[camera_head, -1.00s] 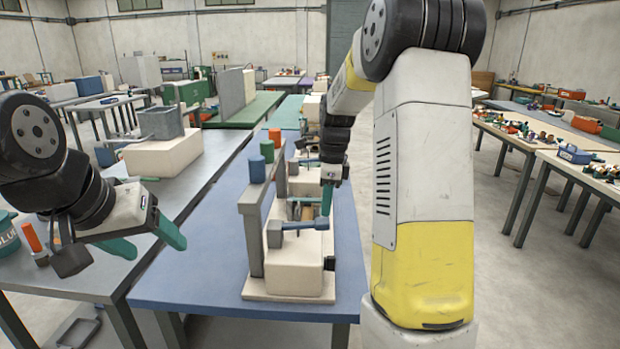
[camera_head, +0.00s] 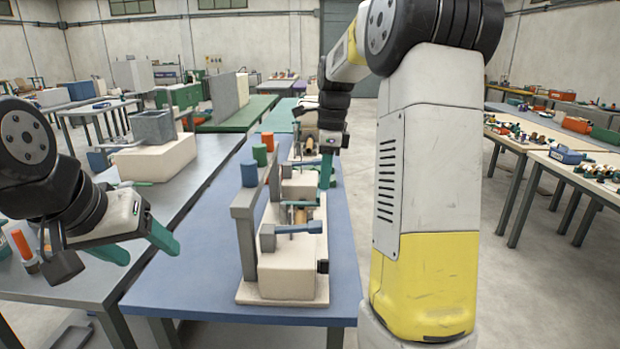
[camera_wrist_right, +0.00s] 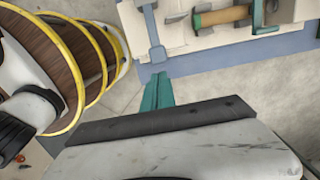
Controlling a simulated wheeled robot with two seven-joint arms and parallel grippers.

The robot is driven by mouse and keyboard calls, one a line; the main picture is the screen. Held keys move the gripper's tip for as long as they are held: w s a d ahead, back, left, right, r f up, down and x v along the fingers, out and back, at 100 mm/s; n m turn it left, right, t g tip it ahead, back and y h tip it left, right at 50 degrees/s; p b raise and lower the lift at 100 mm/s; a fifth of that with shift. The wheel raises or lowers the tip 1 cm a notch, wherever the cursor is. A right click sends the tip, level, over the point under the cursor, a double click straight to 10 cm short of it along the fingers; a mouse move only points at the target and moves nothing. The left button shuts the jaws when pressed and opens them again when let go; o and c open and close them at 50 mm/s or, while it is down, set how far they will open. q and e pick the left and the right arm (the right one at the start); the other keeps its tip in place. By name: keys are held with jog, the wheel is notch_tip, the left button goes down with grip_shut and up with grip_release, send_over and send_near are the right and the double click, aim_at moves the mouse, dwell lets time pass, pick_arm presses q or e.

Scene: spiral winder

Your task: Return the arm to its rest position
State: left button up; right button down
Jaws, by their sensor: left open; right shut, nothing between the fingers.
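The spiral winder is a cream block (camera_head: 285,277) with a grey upright plate (camera_head: 246,245) and a blue-grey crank (camera_head: 290,230), on a blue table (camera_head: 190,285). A wooden roller shows on it in the right wrist view (camera_wrist_right: 222,16). My right gripper (camera_head: 326,170) is above and beyond the crank in the head view, its teal fingers together and empty. In the right wrist view its fingers (camera_wrist_right: 157,92) are shut, apart from the winder. My left gripper (camera_head: 140,247) is open and empty at the left, its two teal fingers spread.
A cream block with a grey box (camera_head: 153,127) stands on the grey table at the left. Orange and green cylinders (camera_head: 259,155) stand by the winder's plate. An orange-topped bottle (camera_head: 22,246) is near my left arm. Tables with small parts (camera_head: 580,170) line the right.

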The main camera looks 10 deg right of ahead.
jog(key=s+a+r+n+t, duration=0.1)
jog(key=s+a+n+t, duration=0.2)
jog(key=s+n, duration=0.8)
jog(key=s+a+r+n+t+y, duration=0.1)
jog(key=s+a+n, duration=0.3)
jog(key=s+n, duration=0.6)
jog(key=shift+s+n+t, duration=0.4)
jog(key=shift+s+t, duration=0.5)
jog(key=shift+s, duration=0.2)
